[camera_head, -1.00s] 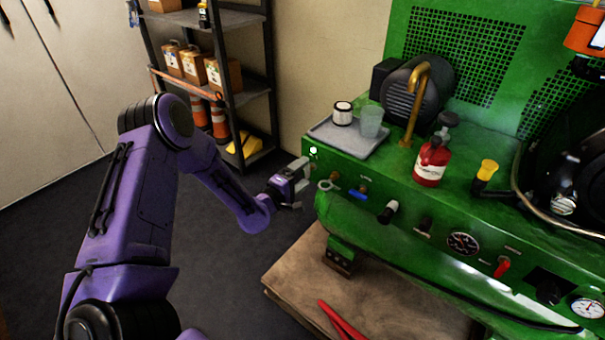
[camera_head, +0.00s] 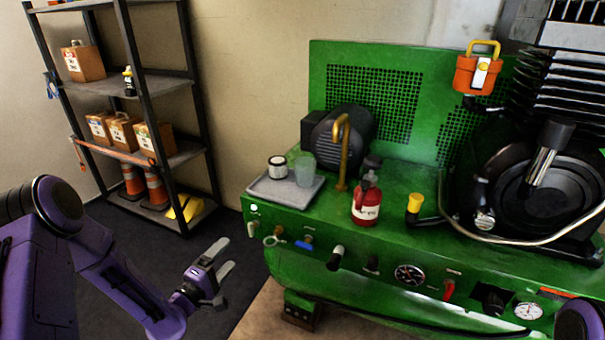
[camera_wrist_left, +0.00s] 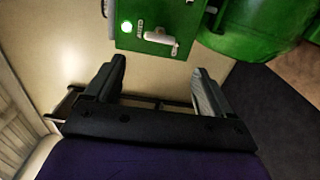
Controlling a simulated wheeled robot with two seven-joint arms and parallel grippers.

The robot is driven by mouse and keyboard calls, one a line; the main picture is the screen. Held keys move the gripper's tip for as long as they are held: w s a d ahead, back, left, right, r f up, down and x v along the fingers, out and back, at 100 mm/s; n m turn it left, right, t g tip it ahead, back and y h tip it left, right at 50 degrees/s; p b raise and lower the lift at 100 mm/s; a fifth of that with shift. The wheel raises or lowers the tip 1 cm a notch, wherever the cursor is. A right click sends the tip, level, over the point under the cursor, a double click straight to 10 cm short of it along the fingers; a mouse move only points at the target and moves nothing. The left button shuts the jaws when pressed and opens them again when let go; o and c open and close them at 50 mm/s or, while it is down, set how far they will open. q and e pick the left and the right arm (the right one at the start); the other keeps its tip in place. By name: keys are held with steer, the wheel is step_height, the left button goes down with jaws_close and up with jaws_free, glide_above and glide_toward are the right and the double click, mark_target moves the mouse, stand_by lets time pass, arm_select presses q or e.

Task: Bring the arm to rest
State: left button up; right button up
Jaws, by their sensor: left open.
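My left arm (camera_head: 120,285) is purple and comes in from the left in the head view. My left gripper (camera_head: 222,274) is open and empty, in the air to the left of the green machine (camera_head: 400,262). In the left wrist view its two fingers (camera_wrist_left: 160,92) are spread apart with nothing between them. The machine's green panel with a lit white lamp and a lever switch (camera_wrist_left: 160,38) lies beyond the fingertips. At the lower right of the head view a purple and dark rounded part of mine shows; no right gripper shows.
A grey tray (camera_head: 262,190) with a white-and-black jar (camera_head: 278,168) and a clear cup (camera_head: 305,172) sits on the machine, near a red bottle (camera_head: 366,205). A shelf rack (camera_head: 150,85) with boxes and traffic cones (camera_head: 155,190) stands behind left. Dark floor lies open below the gripper.

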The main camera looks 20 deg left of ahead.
arm_select(q)
steer(key=s+d+f+m+g+y+p, duration=0.25)
steer(key=s+f+m+g+p, duration=0.2)
steer(key=s+f+g, duration=0.25)
steer(key=s+d+f+m+g+y+p, duration=0.1)
steer(key=s+d+m+g+p, duration=0.1)
steer(key=s, duration=0.8)
steer(key=s+d+f+m+g+y+p, duration=0.1)
steer(key=s+d+m+g+p, duration=0.2)
steer(key=s, duration=0.7)
steer(key=m+g+p, duration=0.1)
steer(key=g, duration=0.1)
steer(key=shift+s+d+f+g, duration=0.2)
steer(key=shift+s+f+g, duration=0.15)
steer(key=shift+s+g, duration=0.05)
